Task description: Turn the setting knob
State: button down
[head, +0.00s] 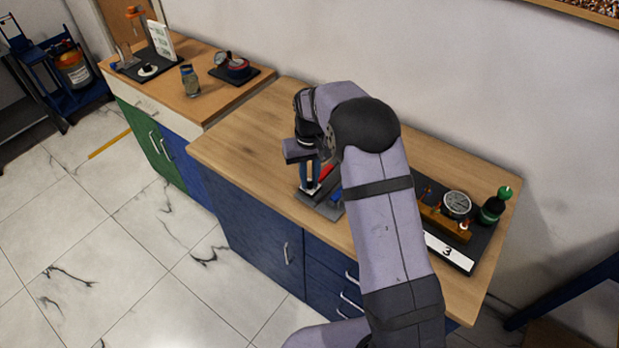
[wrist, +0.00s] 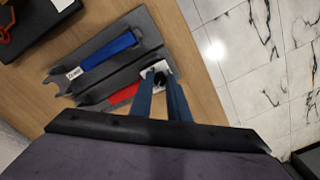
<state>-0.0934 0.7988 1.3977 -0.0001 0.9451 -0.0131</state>
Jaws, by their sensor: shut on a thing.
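My gripper (head: 311,185) points down over a grey holder (head: 318,208) on the near bench. In the wrist view its blue fingers (wrist: 160,86) are shut on the labelled end of a red-handled spanner (wrist: 123,95). The red handle also shows in the head view (head: 327,171). A blue-handled spanner (wrist: 108,51) lies beside it. The gauge rig stands at the right on a black base marked 3 (head: 447,252). I cannot tell which part is the setting knob.
My arm hides part of the bench between the holder and the rig. The bench's left part (head: 240,135) is clear. A second bench at the left carries another dial rig (head: 236,69), a small jar (head: 190,81) and a stand with a white card (head: 160,42).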

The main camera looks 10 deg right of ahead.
aim_at(310, 184)
jog(key=n, duration=0.3)
jog(key=shift+n, duration=2.1)
jog(key=c, duration=1.7)
grip_release()
jog(key=shift+o, duration=0.2)
jog(key=shift+r+b, duration=1.2)
jog(key=shift+r, duration=2.5)
jog(key=shift+s, duration=0.1)
